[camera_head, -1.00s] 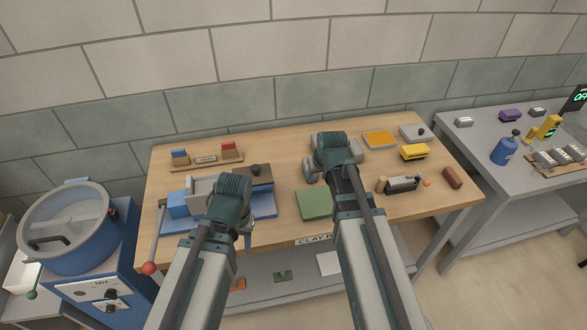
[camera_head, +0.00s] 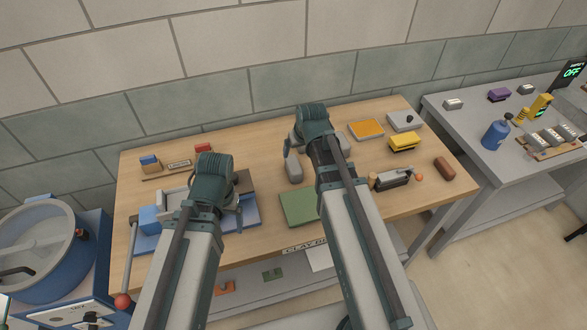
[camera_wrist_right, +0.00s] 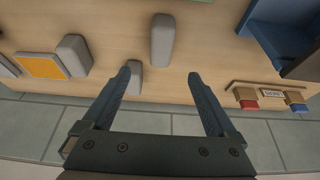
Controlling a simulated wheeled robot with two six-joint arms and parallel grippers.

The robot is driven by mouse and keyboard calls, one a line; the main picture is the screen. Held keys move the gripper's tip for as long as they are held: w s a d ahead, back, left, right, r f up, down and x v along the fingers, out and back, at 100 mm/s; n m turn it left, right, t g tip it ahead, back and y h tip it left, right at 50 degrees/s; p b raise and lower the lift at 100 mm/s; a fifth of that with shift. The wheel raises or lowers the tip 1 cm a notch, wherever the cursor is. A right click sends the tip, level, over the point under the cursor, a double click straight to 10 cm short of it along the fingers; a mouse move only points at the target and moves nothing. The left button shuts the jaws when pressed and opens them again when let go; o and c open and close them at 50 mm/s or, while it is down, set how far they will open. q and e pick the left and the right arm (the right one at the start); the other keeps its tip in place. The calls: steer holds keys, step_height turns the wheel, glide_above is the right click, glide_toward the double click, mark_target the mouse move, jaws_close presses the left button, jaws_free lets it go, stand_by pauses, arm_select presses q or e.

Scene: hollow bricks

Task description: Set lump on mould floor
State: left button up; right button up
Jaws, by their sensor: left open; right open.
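Grey rounded lumps lie on the wooden table around my right gripper (camera_head: 313,122). One lump (camera_head: 293,168) shows left of it in the head view. In the right wrist view my right gripper (camera_wrist_right: 160,78) is open and empty. One grey lump (camera_wrist_right: 161,42) lies ahead between the finger lines, a smaller one (camera_wrist_right: 133,80) is beside the left finger, and another (camera_wrist_right: 74,55) is further left. The blue mould (camera_head: 148,243) with grey walls is at the table's left, partly hidden by my left gripper (camera_head: 213,172). My left gripper is above it; its fingers are mostly hidden.
A green mat (camera_head: 299,207) lies at the front middle. An orange tray (camera_head: 366,130), yellow block (camera_head: 403,142), grey-handled tool (camera_head: 390,180) and brown block (camera_head: 444,167) are at right. A lever with a red knob (camera_head: 123,300) stands left.

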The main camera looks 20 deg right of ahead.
mark_target(294, 164)
arm_select(q)
step_height(294, 164, down, 8)
steer(key=b, duration=0.7)
steer(key=shift+r, duration=0.25)
arm_select(e)
steer(key=x, duration=0.8)
steer(key=shift+f, duration=0.15)
arm_select(q)
step_height(294, 164, down, 5)
steer(key=b, duration=0.5)
arm_select(e)
steer(key=x, duration=0.5)
steer(key=shift+a+f, duration=0.1)
steer(key=shift+a, duration=0.05)
arm_select(q)
steer(key=shift+r, duration=0.1)
steer(key=shift+f, duration=0.25)
arm_select(e)
steer(key=shift+f, duration=0.2)
steer(key=shift+s, duration=0.1)
jaws_close()
